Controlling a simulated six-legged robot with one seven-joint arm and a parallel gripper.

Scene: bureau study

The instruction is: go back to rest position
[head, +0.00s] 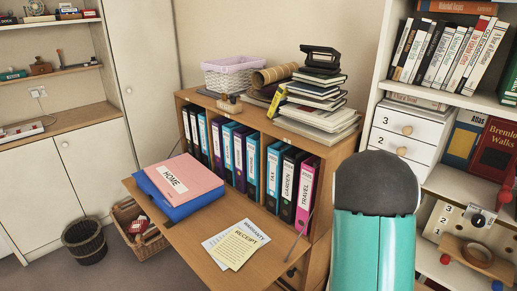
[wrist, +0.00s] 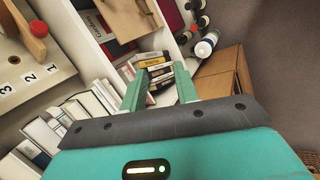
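My gripper (wrist: 160,72) shows in the wrist view with its two green fingers apart. Nothing is held between them; a row of small books or boxes (wrist: 159,76) shows behind the gap. In the head view, a teal and dark grey part of my arm stands upright at the lower right, in front of the bookcase. My fingers cannot be made out in that view.
The wooden bureau (head: 190,245) has its flap down, holding a pink HOME folder (head: 185,177) and papers (head: 238,245). The white bookcase (head: 452,188) is close to my arm at right. A wicker bin (head: 85,242) and basket (head: 150,245) stand on the floor at left.

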